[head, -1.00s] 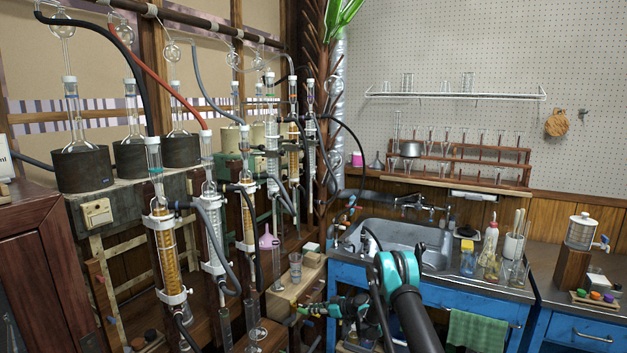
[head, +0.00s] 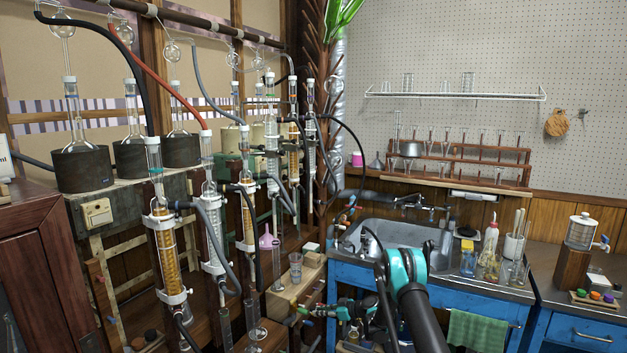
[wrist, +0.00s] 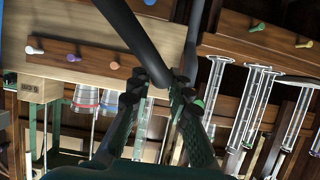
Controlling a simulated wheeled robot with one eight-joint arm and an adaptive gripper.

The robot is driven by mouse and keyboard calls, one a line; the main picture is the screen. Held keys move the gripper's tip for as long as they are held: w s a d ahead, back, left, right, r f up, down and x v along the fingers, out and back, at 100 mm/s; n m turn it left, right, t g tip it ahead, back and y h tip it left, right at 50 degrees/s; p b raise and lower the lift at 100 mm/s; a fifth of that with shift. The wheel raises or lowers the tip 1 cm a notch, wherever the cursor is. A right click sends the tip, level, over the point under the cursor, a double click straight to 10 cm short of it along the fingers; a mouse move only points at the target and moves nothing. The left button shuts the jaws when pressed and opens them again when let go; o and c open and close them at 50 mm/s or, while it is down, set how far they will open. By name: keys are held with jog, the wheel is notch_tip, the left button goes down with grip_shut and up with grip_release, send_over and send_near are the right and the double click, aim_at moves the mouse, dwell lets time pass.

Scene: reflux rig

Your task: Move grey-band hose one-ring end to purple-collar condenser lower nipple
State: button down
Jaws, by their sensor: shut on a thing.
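My gripper (wrist: 160,92) is shut on a thick dark hose (wrist: 138,38) that comes down from the top of the wrist view. The hose's gripped end is mostly hidden between the finger pads, and I cannot make out its band or ring. I cannot tell which has the purple collar.
A second dark hose (wrist: 197,35) passes beside the held one. The sink (head: 400,238) is behind my arm.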

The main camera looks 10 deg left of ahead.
jog(key=shift+s+d, duration=0.25)
jog(key=shift+d, duration=0.3)
